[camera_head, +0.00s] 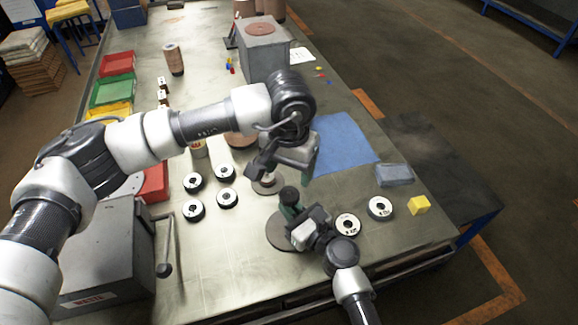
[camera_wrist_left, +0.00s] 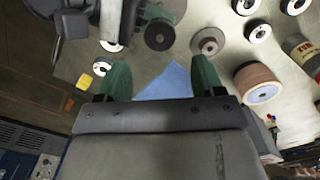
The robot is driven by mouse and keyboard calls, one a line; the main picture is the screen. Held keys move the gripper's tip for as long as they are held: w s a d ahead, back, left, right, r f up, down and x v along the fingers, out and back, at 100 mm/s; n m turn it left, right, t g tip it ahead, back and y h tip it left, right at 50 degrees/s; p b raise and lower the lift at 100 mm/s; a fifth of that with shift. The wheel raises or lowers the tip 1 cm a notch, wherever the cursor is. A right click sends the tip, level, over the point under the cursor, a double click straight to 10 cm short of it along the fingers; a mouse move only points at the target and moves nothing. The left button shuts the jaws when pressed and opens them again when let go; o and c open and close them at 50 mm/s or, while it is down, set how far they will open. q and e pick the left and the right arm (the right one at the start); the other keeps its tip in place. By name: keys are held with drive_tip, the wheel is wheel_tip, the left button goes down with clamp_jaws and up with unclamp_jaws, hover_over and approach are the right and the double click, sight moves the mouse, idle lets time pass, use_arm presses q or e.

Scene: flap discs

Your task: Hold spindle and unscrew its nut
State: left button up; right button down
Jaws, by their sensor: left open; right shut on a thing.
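A spindle with a dark round top (camera_head: 290,195), which may be the nut, stands upright at a brown disc (camera_head: 280,232) near the front of the bench. My right gripper (camera_head: 293,213) is shut on the spindle below that top. The dark top also shows in the left wrist view (camera_wrist_left: 159,35), between the right gripper's green fingers. My left gripper (camera_head: 283,166) is open and empty, above and behind the spindle and apart from it. Its two green fingers (camera_wrist_left: 162,78) stand wide apart in the left wrist view. The spindle's lower part is mostly hidden by the right gripper.
Several black-rimmed discs (camera_head: 227,198) lie left of the spindle. Two more discs (camera_head: 380,207), a yellow block (camera_head: 419,205) and a grey-blue block (camera_head: 394,175) lie right. A small disc (camera_head: 268,185) is partly under my left gripper. A blue cloth (camera_head: 341,143) lies behind. A grey box (camera_head: 110,250) stands left.

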sight(289, 192)
use_arm(q)
drive_tip(key=shift+f, duration=4)
drive_tip(key=shift+c, duration=0.5)
